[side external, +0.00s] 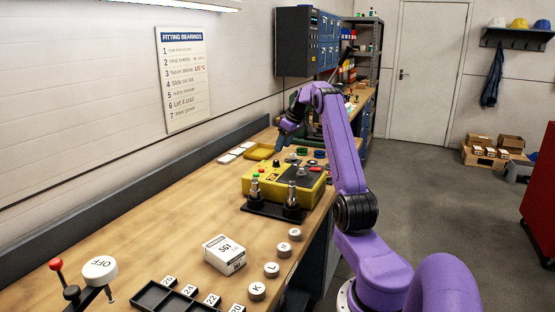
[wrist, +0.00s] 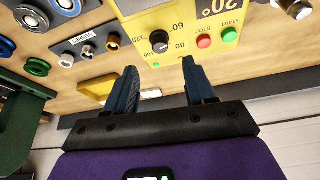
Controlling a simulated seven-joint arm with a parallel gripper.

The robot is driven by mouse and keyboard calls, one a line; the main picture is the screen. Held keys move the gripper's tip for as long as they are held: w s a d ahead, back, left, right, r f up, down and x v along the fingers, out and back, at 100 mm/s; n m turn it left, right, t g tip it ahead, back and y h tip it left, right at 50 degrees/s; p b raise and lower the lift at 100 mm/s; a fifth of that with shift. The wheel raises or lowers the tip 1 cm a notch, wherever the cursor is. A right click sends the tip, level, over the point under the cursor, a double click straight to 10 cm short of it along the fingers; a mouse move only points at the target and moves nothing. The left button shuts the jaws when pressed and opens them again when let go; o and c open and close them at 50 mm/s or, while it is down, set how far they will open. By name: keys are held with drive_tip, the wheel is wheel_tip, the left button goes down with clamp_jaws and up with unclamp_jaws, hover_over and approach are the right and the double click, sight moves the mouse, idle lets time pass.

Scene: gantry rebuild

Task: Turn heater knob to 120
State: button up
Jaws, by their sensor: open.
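The heater is a yellow box (side external: 258,185) on the bench, also in the wrist view (wrist: 137,22). Its black round knob (wrist: 159,42) sits on the panel with 60, 80 and 120 printed around it; 120 is on the left in the wrist view. I cannot tell for certain which number the pointer faces. A display (wrist: 215,8) reads 20°. A red button (wrist: 204,41) and a green button (wrist: 230,35) are right of the knob. My gripper (wrist: 158,65) is open and empty, its fingers apart below the knob in the wrist view. It also shows above the heater's far end (side external: 280,146).
Metal posts on a black base (side external: 270,209) stand at the heater's near side. A white box (side external: 224,255), lettered round pieces (side external: 257,291) and a black tray (side external: 165,297) are nearer. Yellow tray (side external: 260,152) and several rings (side external: 319,154) lie beyond. Bench left of the heater is clear.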

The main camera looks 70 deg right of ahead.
sight(276, 161)
drive_tip(key=x, duration=0.7)
drive_tip(key=shift+f, duration=0.25)
drive_tip(key=c, duration=1)
